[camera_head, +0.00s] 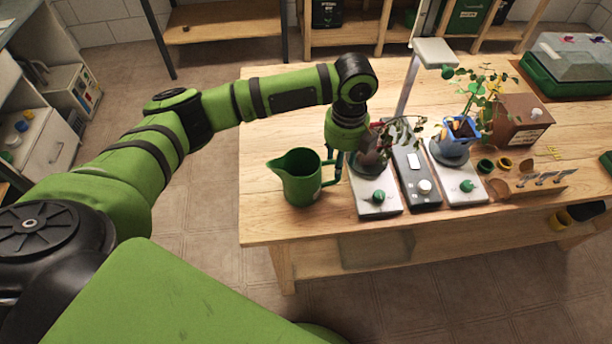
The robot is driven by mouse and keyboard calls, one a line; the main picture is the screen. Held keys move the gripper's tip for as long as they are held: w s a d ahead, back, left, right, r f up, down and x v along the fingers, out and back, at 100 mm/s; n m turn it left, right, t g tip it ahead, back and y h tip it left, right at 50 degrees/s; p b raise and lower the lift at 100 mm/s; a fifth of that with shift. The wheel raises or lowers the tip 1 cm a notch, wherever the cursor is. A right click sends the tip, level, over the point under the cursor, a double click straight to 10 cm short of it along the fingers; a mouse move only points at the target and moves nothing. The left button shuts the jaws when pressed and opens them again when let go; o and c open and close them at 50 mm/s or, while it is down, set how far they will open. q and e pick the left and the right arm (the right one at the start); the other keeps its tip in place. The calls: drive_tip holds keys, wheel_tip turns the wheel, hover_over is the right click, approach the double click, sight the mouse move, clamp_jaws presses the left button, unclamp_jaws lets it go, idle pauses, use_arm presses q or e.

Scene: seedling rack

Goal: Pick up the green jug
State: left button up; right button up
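The green jug (299,182) stands upright on the wooden table near its left front corner. Its spout points left and its handle points right. My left arm comes in from the left and reaches over the jug, bending down to its right. My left gripper (341,166) points down at the handle side of the jug. Its fingers are small and dark and overlap the handle in this view. I cannot tell whether they touch or enclose the handle, or how far apart they are. My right gripper is not in view.
Close to the jug's right stand white units with green knobs (379,196), a dark grey unit (419,178) and a drooping plant (398,135). A blue-potted plant (464,128), brown box (520,122) and small cups stand farther right. The table (268,131) is clear behind the jug.

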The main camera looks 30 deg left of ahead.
use_arm(q)
wheel_tip(320, 180, down, 2)
drive_tip(key=shift+w+f+p, duration=0.1)
drive_tip(key=shift+p, duration=0.4)
drive_tip(key=shift+w+f+p, duration=0.2)
drive_tip(key=shift+f+p, duration=0.1)
drive_tip(key=shift+f, duration=0.45)
wheel_tip(320, 180, down, 2)
drive_tip(key=shift+f, duration=0.1)
clamp_jaws()
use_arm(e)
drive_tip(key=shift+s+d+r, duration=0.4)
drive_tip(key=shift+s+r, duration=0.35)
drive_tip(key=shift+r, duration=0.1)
